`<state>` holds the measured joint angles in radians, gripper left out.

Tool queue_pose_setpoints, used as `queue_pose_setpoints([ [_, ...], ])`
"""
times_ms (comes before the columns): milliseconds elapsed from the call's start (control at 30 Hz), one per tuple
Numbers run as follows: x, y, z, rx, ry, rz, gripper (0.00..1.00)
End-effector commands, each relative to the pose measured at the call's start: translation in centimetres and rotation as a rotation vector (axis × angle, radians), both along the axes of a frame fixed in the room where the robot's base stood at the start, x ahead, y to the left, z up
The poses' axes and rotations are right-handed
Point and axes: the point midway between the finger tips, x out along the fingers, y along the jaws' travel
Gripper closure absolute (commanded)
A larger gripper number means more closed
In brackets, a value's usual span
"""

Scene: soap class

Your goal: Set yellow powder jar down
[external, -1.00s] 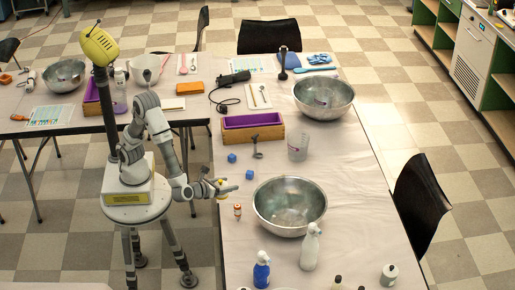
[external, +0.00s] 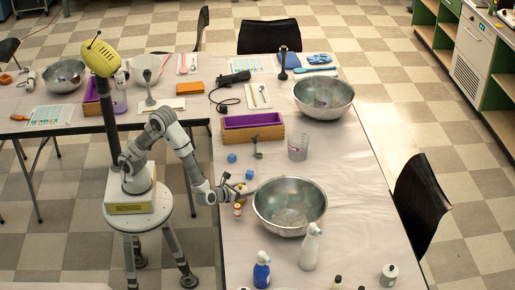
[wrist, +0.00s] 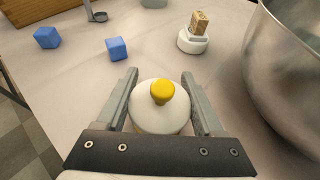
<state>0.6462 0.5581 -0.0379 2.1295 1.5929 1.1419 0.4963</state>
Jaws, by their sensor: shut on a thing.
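The yellow powder jar shows in the wrist view from above as a round white lid with a yellow knob (wrist: 162,92). My gripper (wrist: 162,96) is shut around it, one finger on each side. The jar's body is mostly hidden below the lid. In the external view my gripper (external: 242,191) is low over the near left edge of the table, left of the large metal bowl (external: 290,206). I cannot tell whether the jar's base touches the table.
Two blue cubes (wrist: 117,48) and a white-based item with a tan block on top (wrist: 193,42) lie beyond the gripper. A small orange-and-white jar (external: 237,210) stands just in front of it. A purple-lined wooden box (external: 252,128) is farther back.

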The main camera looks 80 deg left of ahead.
Motion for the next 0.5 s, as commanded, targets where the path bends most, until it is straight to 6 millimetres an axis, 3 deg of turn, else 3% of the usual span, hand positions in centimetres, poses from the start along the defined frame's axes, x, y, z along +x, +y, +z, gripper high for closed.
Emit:
queue_pose_setpoints([
  [367,0.00,-0.04,-0.71,0.000,-0.001,0.000,1.00],
  [400,-0.02,-0.04,-0.76,-0.001,-0.001,0.000,0.29],
  [500,-0.01,-0.04,-0.66,-0.001,-0.001,0.000,0.11],
])
